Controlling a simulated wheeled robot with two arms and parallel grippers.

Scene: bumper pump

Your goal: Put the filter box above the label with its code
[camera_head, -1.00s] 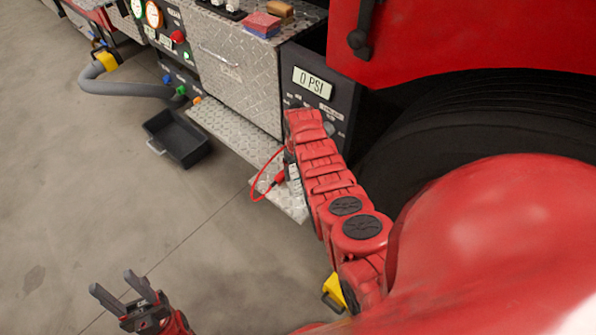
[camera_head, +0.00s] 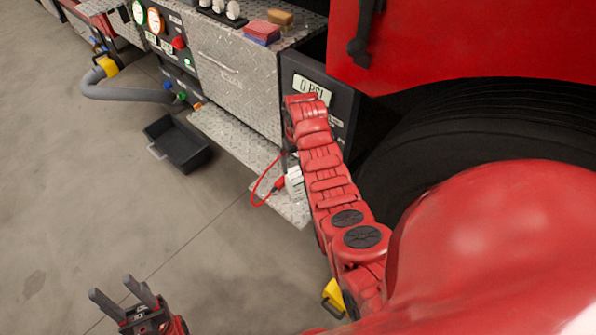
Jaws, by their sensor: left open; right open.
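I cannot tell for sure which thing is the filter box. A red and blue box (camera_head: 262,32) and a tan block (camera_head: 280,17) lie on top of the diamond-plate cabinet at the top. Small labels sit on the dark panels, but their codes are too small to read. My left gripper (camera_head: 113,286) is open and empty over the floor at the bottom left, far from the cabinet. My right arm reaches up to the dark panel with the "0 PSI" display (camera_head: 312,90). Its gripper is hidden behind the arm.
A black tray (camera_head: 178,145) stands on the floor beside the metal step (camera_head: 232,135). A grey hose (camera_head: 125,94) lies to the left. A red cable (camera_head: 262,188) hangs by the step. A large tyre (camera_head: 460,125) fills the right. The floor at left is clear.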

